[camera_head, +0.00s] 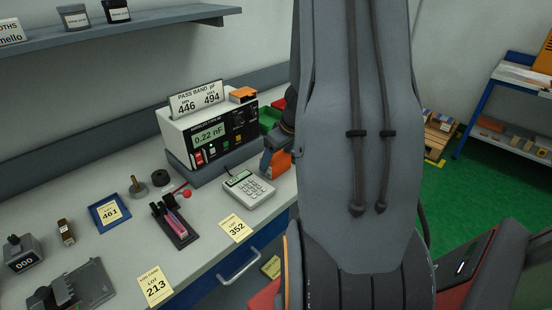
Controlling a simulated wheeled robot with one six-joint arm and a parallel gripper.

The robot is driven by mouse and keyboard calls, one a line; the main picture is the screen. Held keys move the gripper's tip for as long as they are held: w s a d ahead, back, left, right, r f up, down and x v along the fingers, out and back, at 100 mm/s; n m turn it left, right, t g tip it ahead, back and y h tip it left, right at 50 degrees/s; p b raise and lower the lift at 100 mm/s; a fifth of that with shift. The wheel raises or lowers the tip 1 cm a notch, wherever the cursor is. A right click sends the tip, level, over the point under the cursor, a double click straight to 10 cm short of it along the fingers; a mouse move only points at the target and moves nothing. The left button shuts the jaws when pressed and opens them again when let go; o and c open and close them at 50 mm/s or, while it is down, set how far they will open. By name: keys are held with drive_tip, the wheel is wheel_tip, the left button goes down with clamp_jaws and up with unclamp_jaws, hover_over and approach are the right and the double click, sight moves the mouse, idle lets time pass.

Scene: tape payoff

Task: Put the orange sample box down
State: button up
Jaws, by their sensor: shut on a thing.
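An orange block, by its colour the orange sample box (275,162), shows just left of my big grey arm, at the front edge of the bench beside the calculator. My gripper (284,140) is a dark shape directly above and against it, shut on it. Most of the gripper and the block's right side are hidden behind my arm. I cannot tell whether the block touches the bench top. A second, small orange box (243,94) lies on top of the capacitance meter (211,135), apart from my gripper.
A calculator (248,188) lies left of the held block. A green bin (269,119) stands behind. A lot card marked 352 (236,228), a blue tray with card 461 (96,223) and a dark holder (173,225) occupy the bench (205,205). Bare patches lie between them.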

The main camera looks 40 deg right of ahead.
drive_tip(key=shift+f+b, duration=0.2)
drive_tip(key=shift+b, duration=0.1)
drive_tip(key=o, duration=1.1)
drive_tip(key=shift+r, duration=0.15)
drive_tip(key=shift+r+p, duration=0.15)
drive_tip(key=shift+p, duration=0.3)
drive_tip(key=v, duration=1.2)
drive_tip(key=s+a+f+g, duration=0.1)
drive_tip(key=s+a, duration=0.1)
drive_tip(key=a, duration=1.2)
drive_tip(key=s+a+m+g, duration=0.1)
drive_tip(key=s+a, duration=0.2)
drive_tip(key=a, duration=1.1)
drive_tip(key=shift+a+f+g, duration=0.3)
drive_tip(key=shift+a+f, duration=0.05)
drive_tip(key=shift+f, duration=0.05)
